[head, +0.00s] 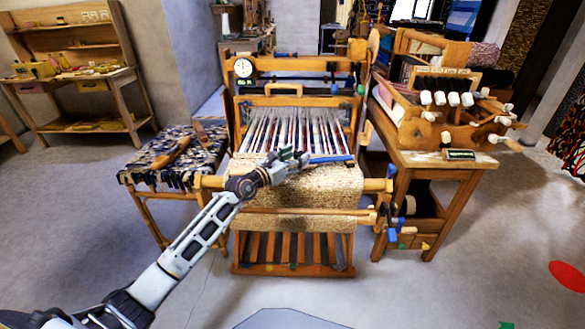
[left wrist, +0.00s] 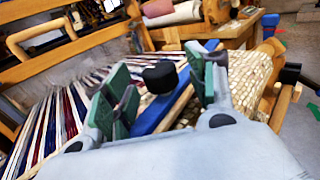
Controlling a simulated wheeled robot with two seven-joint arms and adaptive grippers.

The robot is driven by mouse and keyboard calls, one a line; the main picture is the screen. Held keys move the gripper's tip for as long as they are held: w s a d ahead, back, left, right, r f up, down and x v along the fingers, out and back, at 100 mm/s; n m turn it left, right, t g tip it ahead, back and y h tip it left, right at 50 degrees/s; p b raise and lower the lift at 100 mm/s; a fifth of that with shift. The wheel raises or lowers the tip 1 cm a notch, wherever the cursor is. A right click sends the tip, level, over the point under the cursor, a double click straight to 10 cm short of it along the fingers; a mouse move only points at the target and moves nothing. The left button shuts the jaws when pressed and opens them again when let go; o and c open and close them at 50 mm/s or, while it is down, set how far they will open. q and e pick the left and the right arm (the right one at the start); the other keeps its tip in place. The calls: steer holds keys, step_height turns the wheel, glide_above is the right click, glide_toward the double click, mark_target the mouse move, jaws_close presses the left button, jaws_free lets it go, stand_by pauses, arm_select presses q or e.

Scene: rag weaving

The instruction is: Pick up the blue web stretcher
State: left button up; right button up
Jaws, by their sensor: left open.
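The blue web stretcher (head: 330,159) is a thin blue bar lying across the front of the loom, at the edge between the striped warp threads and the woven cloth. My left gripper (head: 292,158) is over the cloth at the stretcher's left end. In the left wrist view the stretcher (left wrist: 160,108) shows a blue side, a wooden strip and a black knob. It lies between the green-padded fingers of my left gripper (left wrist: 162,92), which are open and apart. Whether either finger touches it I cannot tell. My right gripper is not in view.
The wooden loom (head: 240,100) stands in the middle, with woven cloth (head: 310,195) over its front beam. A side table (head: 440,158) with a smaller loom stands close on the right. A rag-covered bench (head: 150,165) stands on the left.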

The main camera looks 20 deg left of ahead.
arm_select(q)
steer(key=shift+w+d, duration=0.2)
steer(key=shift+w, duration=0.2)
jaws_close()
stand_by(0.4)
